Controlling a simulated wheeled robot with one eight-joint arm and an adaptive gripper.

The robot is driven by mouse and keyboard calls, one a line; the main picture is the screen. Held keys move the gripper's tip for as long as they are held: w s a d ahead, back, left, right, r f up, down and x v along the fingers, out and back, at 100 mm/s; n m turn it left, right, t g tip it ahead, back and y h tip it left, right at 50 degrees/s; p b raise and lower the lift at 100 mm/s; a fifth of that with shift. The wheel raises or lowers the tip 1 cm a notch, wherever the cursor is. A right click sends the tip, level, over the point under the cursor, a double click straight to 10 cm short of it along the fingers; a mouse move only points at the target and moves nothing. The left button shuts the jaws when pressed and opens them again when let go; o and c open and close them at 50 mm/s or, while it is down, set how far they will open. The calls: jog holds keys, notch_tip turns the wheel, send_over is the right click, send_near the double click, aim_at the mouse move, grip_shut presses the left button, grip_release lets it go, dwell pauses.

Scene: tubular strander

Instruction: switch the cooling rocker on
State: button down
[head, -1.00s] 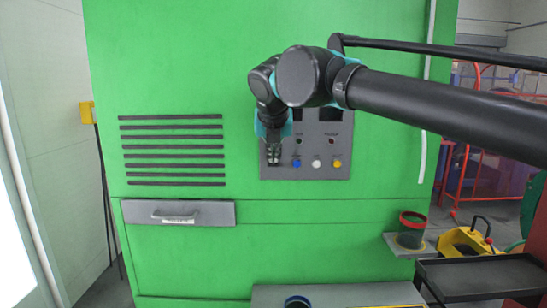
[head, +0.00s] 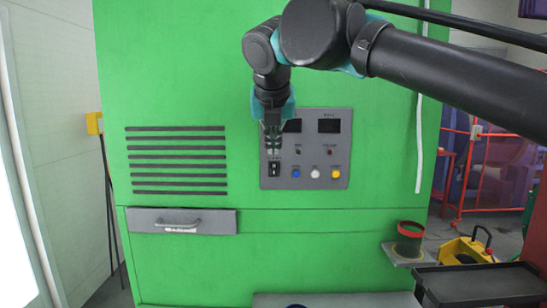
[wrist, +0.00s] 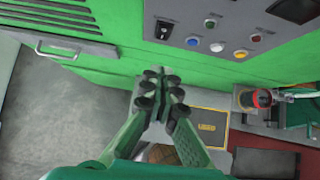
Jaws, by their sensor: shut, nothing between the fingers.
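The cooling rocker is most likely the black rocker switch (head: 274,169) at the lower left of the grey control panel (head: 312,182) on the green cabinet. It also shows at the top of the wrist view (wrist: 163,29). Its on or off position is too small to tell. My gripper (head: 273,148) is shut and empty, its fingertips just above the rocker in the head view. In the wrist view my gripper (wrist: 161,88) points away below the panel, and the rocker is clear of the fingers. I cannot tell the exact gap.
Beside the rocker are a blue button (head: 296,173), a white button (head: 315,174) and a yellow button (head: 336,173). Two dark displays sit above, one partly hidden by my gripper. A drawer with a handle (head: 180,222) is lower left. A red-rimmed cup (head: 410,240) stands lower right.

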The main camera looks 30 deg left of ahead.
aim_at(274, 169)
jog(key=shift+s+d+r, duration=0.25)
jog(key=shift+s+r, duration=0.1)
jog(key=shift+r, duration=0.25)
jog(key=shift+s+f+g, duration=0.15)
jog(key=shift+f+g, duration=0.15)
jog(key=shift+f, duration=0.4)
jog(key=shift+f, duration=0.1)
jog(key=x, duration=0.7)
jog(key=w+r+x, duration=0.1)
jog(key=x, duration=0.3)
jog(key=shift+w+a+f, duration=0.25)
jog(key=shift+w+a, duration=0.45)
jog(key=shift+w, duration=0.25)
